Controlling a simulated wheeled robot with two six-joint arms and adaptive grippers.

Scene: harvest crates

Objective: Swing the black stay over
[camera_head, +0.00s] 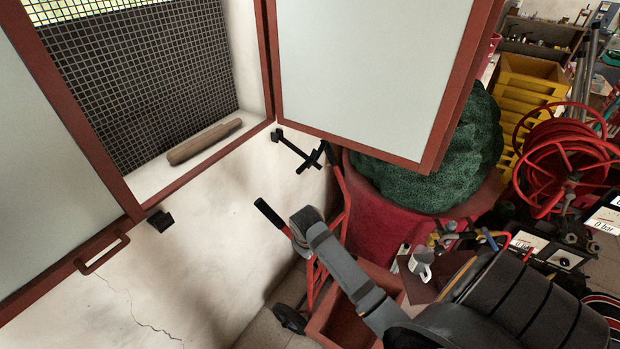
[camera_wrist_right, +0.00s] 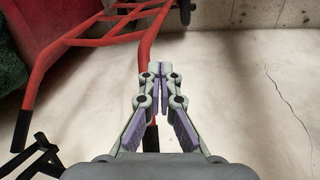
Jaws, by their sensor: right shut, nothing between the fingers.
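The black stay (camera_head: 295,151) is a thin dark bar with a crosspiece at its outer end. It juts from the white wall below the window, near the lower left corner of the open right shutter (camera_head: 365,75). Dark bars that look like the stay show at the lower left edge of the right wrist view (camera_wrist_right: 38,158). My right gripper (camera_wrist_right: 159,67) is shut and empty in that view, right of those bars and apart from them. In the head view my right arm reaches in from the lower right, below the stay; its fingertips cannot be made out. My left gripper is not in view.
A red hand truck (camera_wrist_right: 95,40) with black grips stands close to my right gripper; one grip (camera_head: 270,215) shows near my arm. A wooden piece (camera_head: 205,142) lies on the sill. A red bin (camera_head: 375,215) holds a green bundle (camera_head: 455,160). The left shutter (camera_head: 50,165) has a red handle.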

